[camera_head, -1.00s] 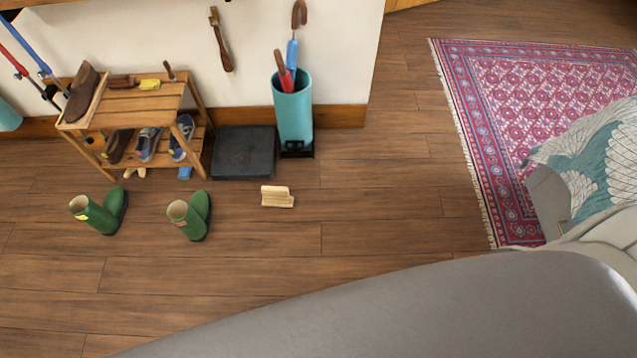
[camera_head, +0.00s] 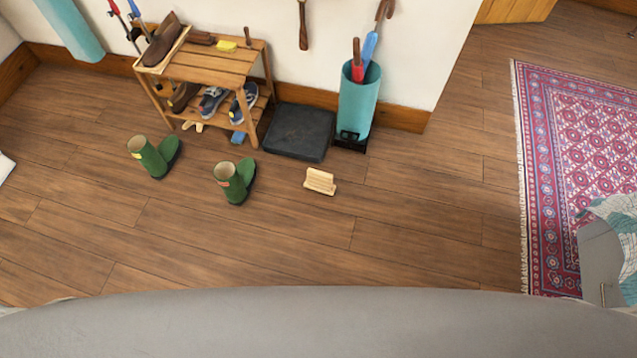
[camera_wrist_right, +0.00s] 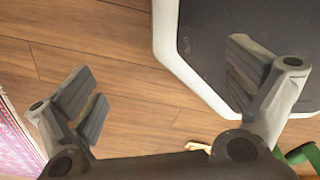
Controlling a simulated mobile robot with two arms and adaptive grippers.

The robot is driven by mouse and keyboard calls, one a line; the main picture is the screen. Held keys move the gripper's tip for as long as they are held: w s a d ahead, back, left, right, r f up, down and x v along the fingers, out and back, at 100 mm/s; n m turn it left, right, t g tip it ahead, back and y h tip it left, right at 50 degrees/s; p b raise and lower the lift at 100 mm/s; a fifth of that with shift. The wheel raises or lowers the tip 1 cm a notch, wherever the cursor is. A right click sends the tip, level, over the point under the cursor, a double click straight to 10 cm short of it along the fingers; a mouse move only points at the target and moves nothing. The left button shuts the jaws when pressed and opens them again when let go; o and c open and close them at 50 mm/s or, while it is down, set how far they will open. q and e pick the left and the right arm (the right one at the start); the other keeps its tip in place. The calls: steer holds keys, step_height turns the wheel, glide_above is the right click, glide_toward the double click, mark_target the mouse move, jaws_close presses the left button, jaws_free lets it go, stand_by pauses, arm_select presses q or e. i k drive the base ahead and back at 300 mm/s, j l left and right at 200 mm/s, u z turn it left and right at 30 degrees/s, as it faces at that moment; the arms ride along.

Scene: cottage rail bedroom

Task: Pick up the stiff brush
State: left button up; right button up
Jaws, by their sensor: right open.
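Several small items lie on top of the wooden shoe rack (camera_head: 205,68) in the head view. They include a brown brush-like block (camera_head: 201,38), a yellow block (camera_head: 226,46) and a small dark-handled item (camera_head: 248,37). I cannot tell for sure which of them is the stiff brush; bristles are too small to make out. My right gripper (camera_wrist_right: 168,92) is open and empty above the floor in the right wrist view, with its fingers wide apart. Neither gripper shows in the head view.
A patterned rug (camera_head: 570,150) lies right. Floor between is clear.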

mark_target(317, 180)
steer(key=i+j+z, duration=0.3)
steer(key=i+j, duration=0.4)
